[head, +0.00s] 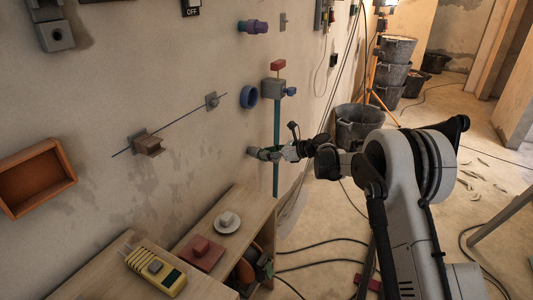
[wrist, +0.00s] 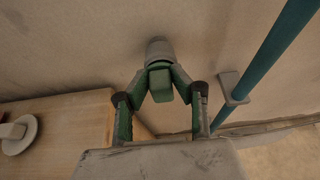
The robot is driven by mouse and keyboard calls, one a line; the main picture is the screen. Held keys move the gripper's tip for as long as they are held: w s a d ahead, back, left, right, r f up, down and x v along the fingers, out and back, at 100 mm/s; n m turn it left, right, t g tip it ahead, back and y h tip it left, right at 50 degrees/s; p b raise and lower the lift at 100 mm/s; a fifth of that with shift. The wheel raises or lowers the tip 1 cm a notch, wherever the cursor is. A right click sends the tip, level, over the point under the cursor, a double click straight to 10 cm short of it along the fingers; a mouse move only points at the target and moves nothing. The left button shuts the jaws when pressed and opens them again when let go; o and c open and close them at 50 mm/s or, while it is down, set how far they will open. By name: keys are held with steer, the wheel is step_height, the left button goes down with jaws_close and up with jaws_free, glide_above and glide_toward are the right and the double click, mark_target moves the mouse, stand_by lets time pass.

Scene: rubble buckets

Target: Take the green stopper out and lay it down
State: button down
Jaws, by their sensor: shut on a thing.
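A green stopper (wrist: 160,86) sits between the fingertips of my gripper (wrist: 160,74), which is shut on it. In the wrist view the stopper is right in front of a round grey wall socket (wrist: 160,50). I cannot tell how much of the stopper is inside the socket. In the head view my gripper (head: 272,153) reaches the wall from the right at the grey socket (head: 253,151), and its fingers mostly hide the stopper.
A teal vertical pipe (head: 277,130) runs close by, with a bracket (wrist: 233,88) right of my gripper. Below left are wooden shelves (head: 238,205) with a white dish (head: 227,223), a red block (head: 201,253) and a yellow meter (head: 155,272). Black buckets (head: 358,125) stand behind.

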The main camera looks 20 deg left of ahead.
steer(key=shift+d, duration=0.65)
steer(key=shift+s+d, duration=0.1)
steer(key=shift+d, duration=0.4)
steer(key=d, duration=0.3)
steer(key=shift+s+d+b, duration=0.3)
steer(key=shift+d+b, duration=0.05)
steer(key=shift+b, duration=0.05)
stand_by(0.3)
